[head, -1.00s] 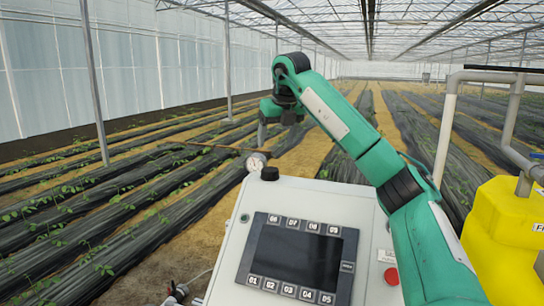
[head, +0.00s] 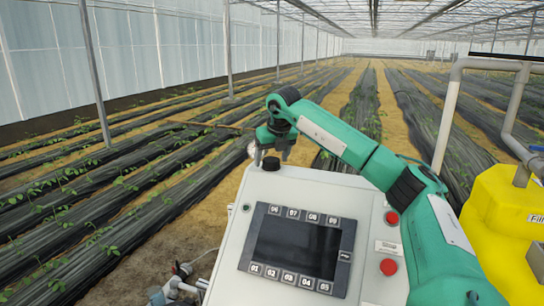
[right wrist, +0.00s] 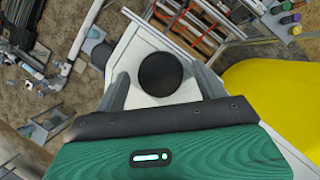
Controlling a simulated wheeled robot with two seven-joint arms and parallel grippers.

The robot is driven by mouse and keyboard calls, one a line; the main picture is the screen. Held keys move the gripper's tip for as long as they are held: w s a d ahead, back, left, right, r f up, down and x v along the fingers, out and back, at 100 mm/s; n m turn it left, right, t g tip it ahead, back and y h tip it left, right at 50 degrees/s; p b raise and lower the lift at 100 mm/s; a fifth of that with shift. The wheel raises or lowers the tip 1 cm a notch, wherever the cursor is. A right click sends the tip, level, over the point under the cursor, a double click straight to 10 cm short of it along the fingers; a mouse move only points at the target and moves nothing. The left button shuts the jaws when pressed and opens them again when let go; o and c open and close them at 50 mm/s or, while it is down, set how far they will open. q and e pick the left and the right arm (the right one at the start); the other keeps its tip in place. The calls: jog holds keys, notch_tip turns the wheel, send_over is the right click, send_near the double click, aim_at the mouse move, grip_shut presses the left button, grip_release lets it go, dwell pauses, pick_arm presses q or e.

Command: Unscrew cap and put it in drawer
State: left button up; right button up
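A round black cap (head: 271,163) sits on the top edge of the white control cabinet (head: 230,225). It also shows from above in the right wrist view (right wrist: 160,74), as a dark disc. My right gripper (head: 273,154) hangs point-down right over the cap. In the right wrist view its two fingers (right wrist: 162,88) stand apart on either side of the cap, with gaps between them and it. It is open and holds nothing. I cannot make out for certain a drawer in either view. My left gripper is not in view.
The cabinet front has a dark screen (head: 297,247) with buttons and red knobs (head: 389,267). A yellow tank (head: 500,225) and grey pipes (head: 448,115) stand at the right. A round gauge (head: 251,149) is beside the cap. Shelves with orange-brown contents (right wrist: 190,28) show in the wrist view.

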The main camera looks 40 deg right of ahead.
jog(key=c, duration=1)
jog(key=shift+n+y, duration=0.6)
jog(key=shift+n, duration=0.9)
jog(key=shift+d, duration=0.1)
jog(key=shift+n, duration=0.6)
jog(key=shift+n+y, duration=0.6)
jog(key=shift+n, duration=0.3)
jog(key=shift+d+n+y, duration=0.15)
jog(key=shift+n+y, duration=0.35)
jog(key=shift+n, duration=1)
